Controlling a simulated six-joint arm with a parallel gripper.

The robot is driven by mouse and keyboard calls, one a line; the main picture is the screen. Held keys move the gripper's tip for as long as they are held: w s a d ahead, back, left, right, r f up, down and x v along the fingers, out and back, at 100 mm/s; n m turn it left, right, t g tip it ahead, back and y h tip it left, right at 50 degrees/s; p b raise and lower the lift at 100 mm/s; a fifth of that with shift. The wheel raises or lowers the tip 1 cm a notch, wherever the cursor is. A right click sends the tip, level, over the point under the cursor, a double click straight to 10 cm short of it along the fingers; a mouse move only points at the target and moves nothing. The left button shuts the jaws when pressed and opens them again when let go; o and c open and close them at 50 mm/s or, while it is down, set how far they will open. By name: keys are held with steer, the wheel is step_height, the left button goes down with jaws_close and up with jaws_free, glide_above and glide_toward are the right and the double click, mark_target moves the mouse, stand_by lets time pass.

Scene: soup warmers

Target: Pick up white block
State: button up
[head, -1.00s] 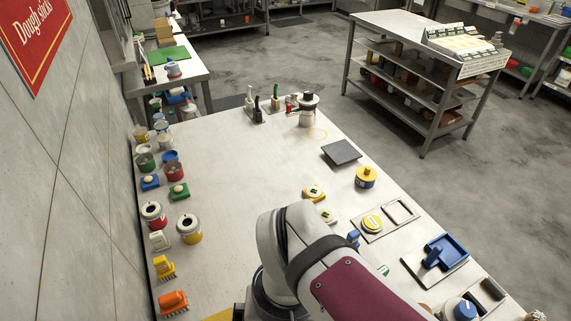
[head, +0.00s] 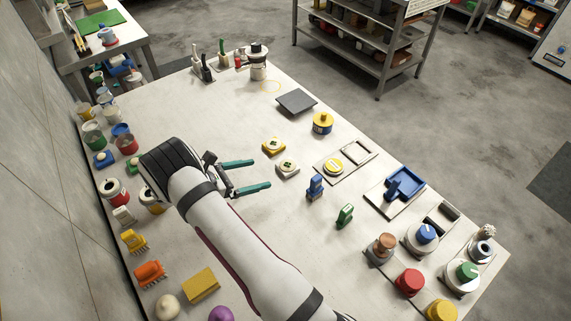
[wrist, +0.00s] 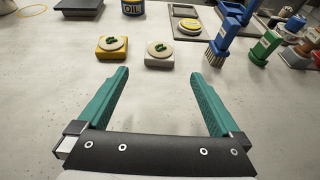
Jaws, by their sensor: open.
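The white block (head: 287,171), with a round beige top and a green mark on it, sits on the table just beyond my fingertips. In the wrist view the white block (wrist: 160,62) stands ahead, roughly centred between the fingers and apart from them. My gripper (head: 262,174) has two teal fingers spread wide with nothing between them. The open gripper (wrist: 160,74) also shows in the wrist view, low over the table and pointing at the block.
A similar yellow block (head: 273,147) sits close to the left of the white one. A blue brush (head: 315,188) and a green item (head: 345,214) stand to the right. A yellow-topped oil pot (head: 322,123) is behind. Table between fingers and block is clear.

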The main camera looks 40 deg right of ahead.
mark_target(282, 169)
steer(key=x, duration=0.9)
steer(key=shift+f, duration=0.15)
steer(key=shift+a, duration=0.1)
steer(key=c, duration=1.4)
